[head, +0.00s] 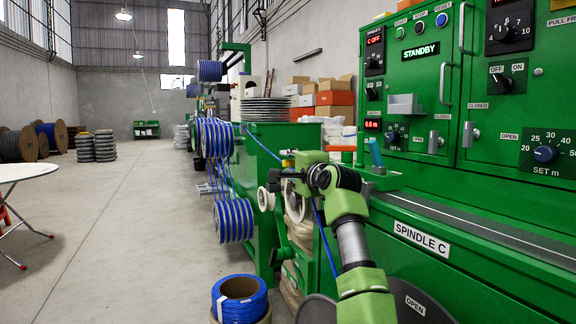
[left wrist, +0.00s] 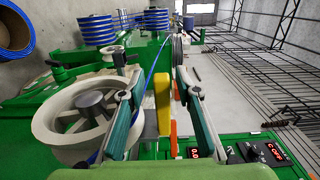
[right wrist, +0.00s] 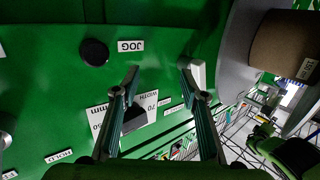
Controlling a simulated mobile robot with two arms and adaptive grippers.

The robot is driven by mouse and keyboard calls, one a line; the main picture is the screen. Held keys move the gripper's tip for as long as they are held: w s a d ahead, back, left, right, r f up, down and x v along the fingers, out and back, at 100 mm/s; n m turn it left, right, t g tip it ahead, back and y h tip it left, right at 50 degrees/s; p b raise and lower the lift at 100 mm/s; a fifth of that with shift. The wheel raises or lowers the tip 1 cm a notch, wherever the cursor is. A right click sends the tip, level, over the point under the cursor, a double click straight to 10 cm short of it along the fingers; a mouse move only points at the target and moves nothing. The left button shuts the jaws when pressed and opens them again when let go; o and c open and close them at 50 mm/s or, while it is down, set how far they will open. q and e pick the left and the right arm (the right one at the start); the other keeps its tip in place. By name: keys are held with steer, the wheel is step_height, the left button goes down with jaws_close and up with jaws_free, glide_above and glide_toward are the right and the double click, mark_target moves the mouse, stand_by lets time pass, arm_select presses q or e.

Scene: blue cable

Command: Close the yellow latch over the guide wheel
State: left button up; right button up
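The yellow latch (left wrist: 162,101) shows in the left wrist view as an upright bar at the right side of the white guide wheel (left wrist: 48,128). It stands apart from the wheel's rim. The blue cable (left wrist: 153,72) runs down towards the wheel. My left gripper (left wrist: 158,80) is open, with one finger in front of the wheel and the other right of the latch. No grip on the latch shows. In the head view my left gripper (head: 292,173) is small and partly hides the wheel area. My right gripper (right wrist: 158,73) is open and empty, facing a green panel.
An orange part (left wrist: 173,137) stands beside the latch. Blue cable spools (head: 233,220) hang left of the machine. The green control cabinet (head: 440,175) borders the right side. A black knob (right wrist: 95,52) is on the panel near my right gripper.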

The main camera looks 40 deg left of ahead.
arm_select(q)
steer(key=v, duration=0.7)
steer(key=shift+d, duration=0.25)
steer(key=shift+s, duration=0.1)
